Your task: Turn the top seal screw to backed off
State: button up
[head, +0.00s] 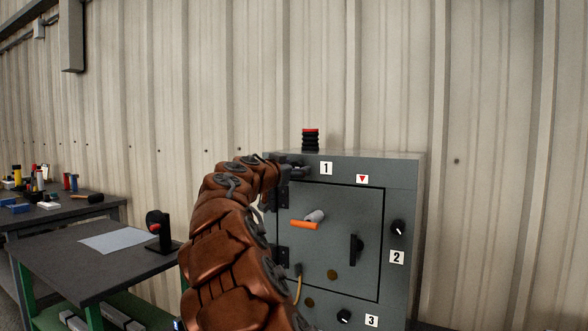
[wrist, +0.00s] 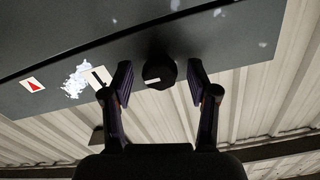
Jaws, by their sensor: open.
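The top seal screw (wrist: 160,71) is a black round knob with a white mark, on the front face of the grey cabinet (head: 400,170) beside the label "1" (head: 326,168). In the wrist view the white mark lies toward the left of the knob. My gripper (wrist: 159,80) is open, with one finger on each side of the knob and a gap showing on both sides. In the head view my gripper (head: 296,171) is at the cabinet's upper left and hides the knob.
Other knobs sit by labels "2" (head: 397,257) and "3" (head: 372,321). A red-and-black stack (head: 310,140) stands on top. A workbench (head: 85,262) is at left.

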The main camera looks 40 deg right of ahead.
jog(key=shift+c, duration=0.3)
grip_shut()
jog(key=shift+f+b, duration=0.15)
jog(key=shift+b, duration=0.2)
jog(key=shift+n+p, duration=2.25)
jog(key=shift+n, duration=6.35)
